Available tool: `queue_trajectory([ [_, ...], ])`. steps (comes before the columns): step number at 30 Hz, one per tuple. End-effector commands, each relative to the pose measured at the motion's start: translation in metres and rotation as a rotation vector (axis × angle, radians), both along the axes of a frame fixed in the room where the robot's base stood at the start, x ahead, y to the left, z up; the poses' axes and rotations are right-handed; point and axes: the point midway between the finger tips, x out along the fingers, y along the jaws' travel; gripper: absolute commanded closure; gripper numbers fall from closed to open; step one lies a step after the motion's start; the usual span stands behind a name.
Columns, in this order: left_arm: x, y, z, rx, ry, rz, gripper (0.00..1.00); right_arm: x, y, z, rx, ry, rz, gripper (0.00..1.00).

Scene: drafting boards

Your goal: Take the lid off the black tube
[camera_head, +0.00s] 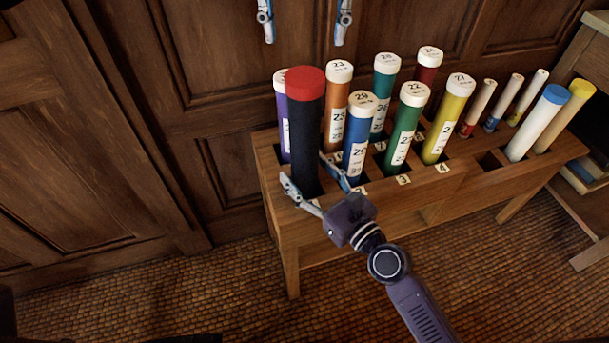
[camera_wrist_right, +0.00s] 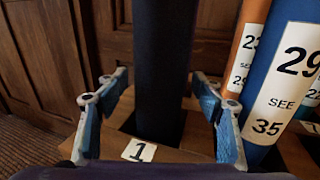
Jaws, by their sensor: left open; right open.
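The black tube (camera_head: 304,140) with a red lid (camera_head: 305,82) stands upright in the front left slot of the wooden rack. In the right wrist view the black tube (camera_wrist_right: 162,70) rises behind the slot label 1; its lid is out of that view. My right gripper (camera_head: 303,168) is open low on the tube, with one finger on each side. The right wrist view shows gaps between the fingers (camera_wrist_right: 158,74) and the tube. My left gripper (camera_head: 304,42) is open and empty, pointing down at the top of the head view, above the lid's height in the picture.
The wooden rack (camera_head: 350,222) also holds several tubes with white caps, a blue-capped tube (camera_head: 538,122) and a yellow-capped one (camera_head: 566,115). A blue tube (camera_head: 358,145) stands close right of the black tube. Panelled wood (camera_head: 220,100) lies behind. Woven floor is clear in front.

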Motion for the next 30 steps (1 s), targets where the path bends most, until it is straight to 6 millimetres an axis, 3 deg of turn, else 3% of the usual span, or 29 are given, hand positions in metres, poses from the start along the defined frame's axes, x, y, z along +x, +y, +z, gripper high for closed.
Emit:
queue_trajectory([
  [9, 0.0, -0.0001, 0.0, 0.0, 0.0, 0.0, 0.39, 0.0022, 0.0018, 0.0002, 0.0, 0.0, 0.0, 0.38],
  [26, 0.0, -0.0001, -0.0001, 0.0, 0.0, 0.0, 0.39, 0.002, 0.0015, 0.0001, 0.0, 0.0, 0.0, 1.0],
  [30, 0.0, -0.0001, -0.0001, 0.0, 0.0, 0.0, 0.32, 0.002, 0.0015, 0.0, 0.0, 0.0, 0.0, 1.0],
])
